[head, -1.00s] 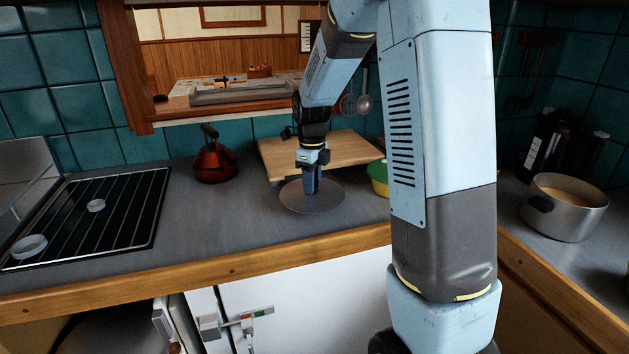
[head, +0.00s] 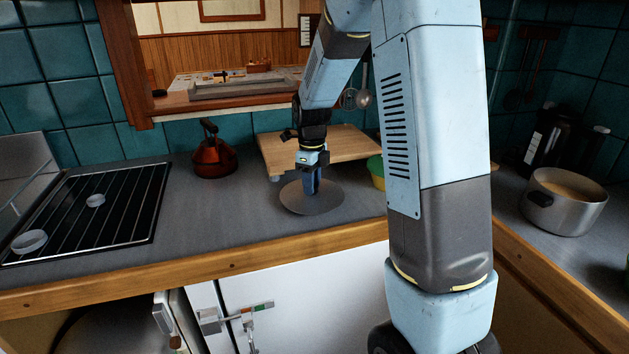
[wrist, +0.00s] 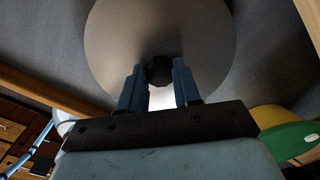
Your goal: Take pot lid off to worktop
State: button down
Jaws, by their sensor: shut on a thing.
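The pot lid (head: 312,204) is a flat, round grey disc at the worktop (head: 225,212), in front of the wooden board. It also shows in the wrist view (wrist: 205,40), with a dark knob (wrist: 160,71) at its middle. My gripper (head: 311,187) points down over the lid's centre and is shut on the knob; in the wrist view its blue fingers (wrist: 160,88) stand on either side of it. I cannot tell whether the lid touches the worktop. The open pot (head: 565,202) stands on the right counter with its contents showing.
A wooden board (head: 335,150) lies behind the lid. A red kettle (head: 213,155) stands to the left, and a black hob (head: 95,215) lies further left. A green and yellow bowl (head: 377,172) is close to the lid's right. Worktop between hob and lid is clear.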

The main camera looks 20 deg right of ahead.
jog(key=shift+f, duration=0.45)
jog(key=c, duration=0.7)
grip_release()
jog(key=shift+r, duration=0.1)
notch_tip(320, 180, up, 19)
jog(key=shift+f, duration=0.2)
dwell(0.3)
jog(key=s+n+t, duration=0.2)
jog(key=s+n, duration=0.7)
jog(key=s+r+n+t, duration=0.1)
jog(key=s+n, duration=0.7)
jog(key=s, duration=0.2)
jog(key=s+d+n+t, duration=0.1)
jog(key=s+n+t, duration=0.1)
jog(key=s+n, duration=0.7)
jog(key=shift+s+r+n+t, duration=0.2)
jog(key=shift+n+t, duration=0.1)
